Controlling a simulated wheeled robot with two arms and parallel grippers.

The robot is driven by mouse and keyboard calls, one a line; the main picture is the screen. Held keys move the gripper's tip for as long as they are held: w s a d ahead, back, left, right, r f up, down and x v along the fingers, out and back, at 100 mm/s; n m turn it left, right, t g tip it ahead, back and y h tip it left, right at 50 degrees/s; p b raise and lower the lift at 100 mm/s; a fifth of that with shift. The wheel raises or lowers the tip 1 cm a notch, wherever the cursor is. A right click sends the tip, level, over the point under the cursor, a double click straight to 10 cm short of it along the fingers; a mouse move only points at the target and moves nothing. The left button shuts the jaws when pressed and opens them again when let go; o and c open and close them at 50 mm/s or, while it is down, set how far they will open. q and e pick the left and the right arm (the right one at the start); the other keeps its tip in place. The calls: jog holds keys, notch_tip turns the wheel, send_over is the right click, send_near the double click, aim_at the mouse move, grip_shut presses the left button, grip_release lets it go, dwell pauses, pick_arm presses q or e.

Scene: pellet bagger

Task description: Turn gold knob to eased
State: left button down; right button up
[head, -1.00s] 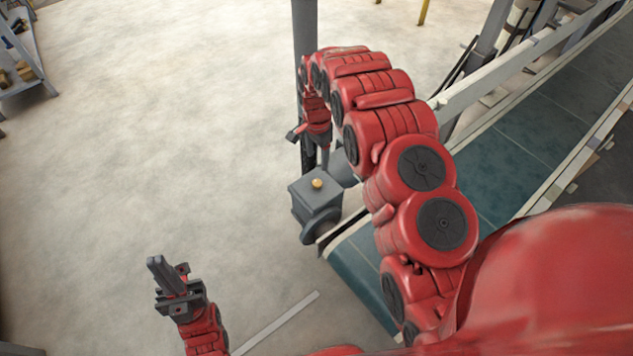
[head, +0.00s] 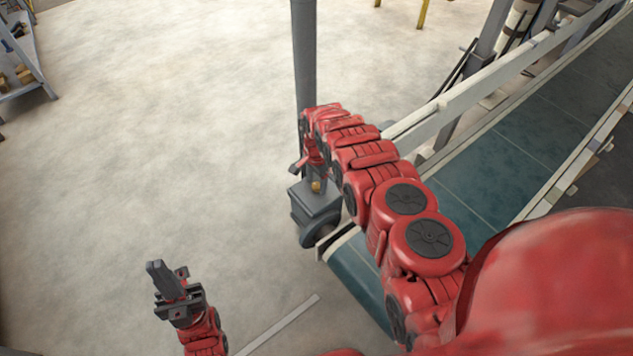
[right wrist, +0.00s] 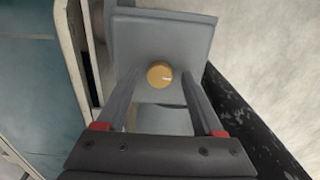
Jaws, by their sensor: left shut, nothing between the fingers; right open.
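The gold knob (head: 316,186) sits on top of a grey box (head: 314,203) at the end of the conveyor. My left gripper (head: 162,275) is shut and empty, over the floor at lower left.
The conveyor belt (head: 470,205) runs from the box to the upper right, with a pale side rail (head: 470,93). A grey post (head: 304,60) stands behind the box. A shelf (head: 25,65) stands at far left. The floor at left is clear.

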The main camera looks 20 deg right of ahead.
grip_shut()
